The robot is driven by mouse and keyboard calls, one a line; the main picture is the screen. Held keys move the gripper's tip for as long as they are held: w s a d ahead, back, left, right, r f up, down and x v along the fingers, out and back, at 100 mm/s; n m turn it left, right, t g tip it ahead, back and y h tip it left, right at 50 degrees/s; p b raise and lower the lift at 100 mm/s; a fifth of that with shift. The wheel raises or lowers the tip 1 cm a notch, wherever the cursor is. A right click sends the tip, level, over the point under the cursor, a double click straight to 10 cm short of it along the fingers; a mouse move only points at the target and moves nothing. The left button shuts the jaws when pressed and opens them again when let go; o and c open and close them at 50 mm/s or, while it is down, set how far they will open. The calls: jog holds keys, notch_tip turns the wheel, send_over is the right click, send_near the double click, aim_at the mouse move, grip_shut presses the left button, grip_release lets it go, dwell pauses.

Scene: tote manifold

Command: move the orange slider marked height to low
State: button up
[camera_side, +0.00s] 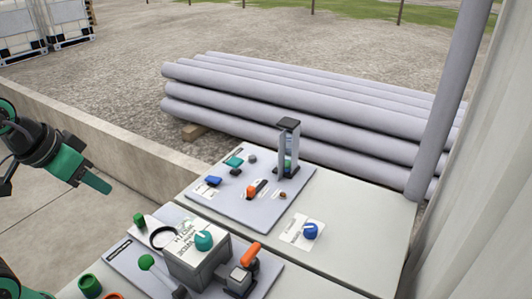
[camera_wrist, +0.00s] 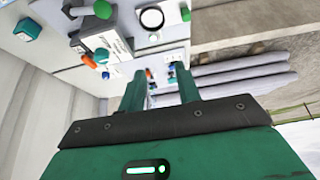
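A small orange slider (camera_side: 251,190) sits at one end of a dark slot on the far grey panel (camera_side: 228,208). Its marking is too small to read. In the wrist view a small orange piece (camera_wrist: 150,74), seemingly this slider, shows between my fingers, well beyond them. My gripper (camera_side: 105,186) is at the left in the side view, in the air, well apart from the panels. In the wrist view its two green fingers (camera_wrist: 160,78) stand apart with nothing between them at the tips.
An orange lever (camera_side: 250,254) and a box with a teal knob (camera_side: 203,240) stand on the near panel. A dark ring (camera_side: 163,238) is beside the box. A tall post-like fixture (camera_side: 288,148) rises behind the slider. A blue knob (camera_side: 310,231) is at right. Grey pipes (camera_side: 300,100) lie behind.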

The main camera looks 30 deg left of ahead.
jog(key=shift+o, duration=0.5)
jog(key=shift+w+d+r, duration=0.1)
jog(key=shift+w+r, duration=0.2)
jog(key=shift+w, duration=0.25)
jog(key=g, duration=0.6)
send_over(251, 188)
jog(key=f, duration=1.4)
jog(key=shift+s+a+f, duration=0.15)
jog(key=shift+a, duration=0.05)
jog(key=shift+w+d+f, duration=0.15)
jog(key=shift+w+f, duration=0.05)
jog(key=shift+f, duration=0.3)
jog(key=shift+f, duration=3.9)
